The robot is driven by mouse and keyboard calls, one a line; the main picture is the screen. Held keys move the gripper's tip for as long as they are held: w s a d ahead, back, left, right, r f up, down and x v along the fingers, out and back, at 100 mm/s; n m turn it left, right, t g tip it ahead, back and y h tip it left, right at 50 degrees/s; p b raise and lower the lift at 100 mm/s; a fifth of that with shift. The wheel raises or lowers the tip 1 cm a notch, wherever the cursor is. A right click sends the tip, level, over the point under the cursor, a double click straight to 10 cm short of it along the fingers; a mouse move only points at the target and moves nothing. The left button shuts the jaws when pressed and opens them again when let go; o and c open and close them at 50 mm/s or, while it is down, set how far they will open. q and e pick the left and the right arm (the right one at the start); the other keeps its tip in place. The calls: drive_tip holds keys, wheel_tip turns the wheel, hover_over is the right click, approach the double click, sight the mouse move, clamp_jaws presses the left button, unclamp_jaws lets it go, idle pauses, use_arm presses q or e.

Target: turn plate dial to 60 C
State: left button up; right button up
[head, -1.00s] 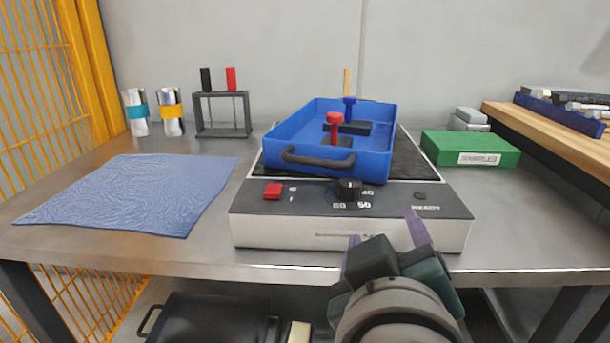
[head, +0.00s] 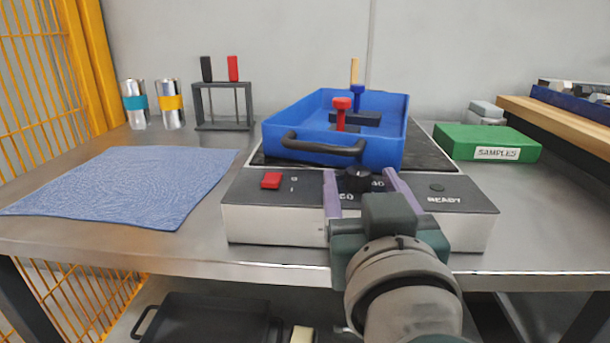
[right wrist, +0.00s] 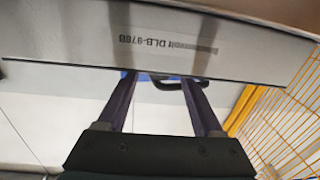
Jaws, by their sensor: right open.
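The hot plate (head: 290,223) stands at the front of the metal table, with a black control panel along its front. Its black dial (head: 357,178) sits mid-panel, with the marks 40 and 60 partly showing beside it; the pointer is too small to read. My right gripper (head: 362,180) is open, its two purple fingers on either side of the dial, apart from it as far as I can tell. My left gripper is not in view.
A blue tray (head: 390,135) with red and blue handled pieces rests on the plate. A red switch (head: 271,180) is left of the dial. A blue cloth (head: 125,185) lies left, a green SAMPLES box (head: 480,140) right. A rack (head: 222,105) and two cans stand behind.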

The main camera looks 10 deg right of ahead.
drive_tip(key=shift+w, duration=0.3)
clamp_jaws()
idle(0.4)
